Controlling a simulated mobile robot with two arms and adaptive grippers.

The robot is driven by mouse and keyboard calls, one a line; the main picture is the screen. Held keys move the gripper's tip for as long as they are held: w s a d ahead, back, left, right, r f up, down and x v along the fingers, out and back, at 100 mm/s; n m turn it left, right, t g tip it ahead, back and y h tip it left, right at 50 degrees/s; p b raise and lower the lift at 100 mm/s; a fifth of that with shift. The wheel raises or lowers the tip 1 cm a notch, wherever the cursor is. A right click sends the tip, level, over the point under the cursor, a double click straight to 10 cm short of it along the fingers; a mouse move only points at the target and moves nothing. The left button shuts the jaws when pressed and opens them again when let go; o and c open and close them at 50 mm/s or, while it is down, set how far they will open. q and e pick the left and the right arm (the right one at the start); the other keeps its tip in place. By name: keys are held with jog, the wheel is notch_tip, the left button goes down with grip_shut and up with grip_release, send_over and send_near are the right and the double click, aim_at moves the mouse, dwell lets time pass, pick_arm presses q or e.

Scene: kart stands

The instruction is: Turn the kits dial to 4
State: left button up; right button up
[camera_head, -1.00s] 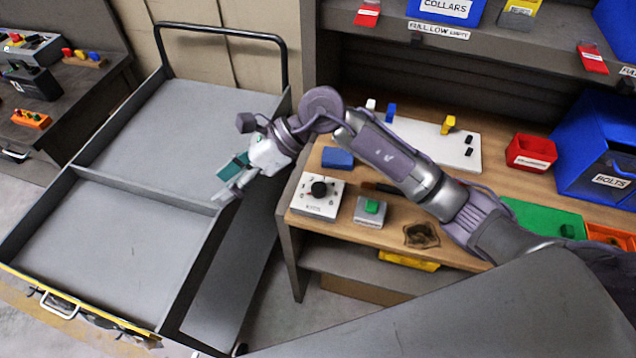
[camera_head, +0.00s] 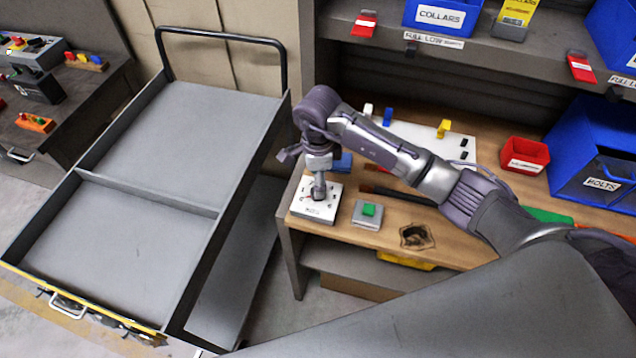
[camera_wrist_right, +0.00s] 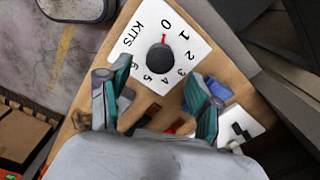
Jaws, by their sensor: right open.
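The kits dial is a black round knob (camera_wrist_right: 160,58) on a white plate (camera_wrist_right: 199,41) printed with KITS and the numbers 0 to 6. In the right wrist view its red pointer mark lies toward 0. In the head view the white box (camera_head: 312,212) sits at the left front corner of the wooden bench, and my gripper covers the knob. My right gripper (camera_wrist_right: 155,92) is open, its teal fingers apart with the knob ahead of and between them. It points down over the box (camera_head: 318,192). Contact with the knob is not visible. My left gripper is not in view.
A grey box with a green button (camera_head: 368,211) stands right of the dial box. A blue block (camera_head: 343,163) lies behind it. A red bin (camera_head: 524,154) and blue bolts bin (camera_head: 598,158) stand further right. An empty grey cart (camera_head: 150,210) is at left.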

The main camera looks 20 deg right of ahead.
jog(key=shift+f+p, duration=0.4)
jog(key=shift+f, duration=1.75)
jog(key=shift+c, duration=0.2)
jog(key=c, duration=1.1)
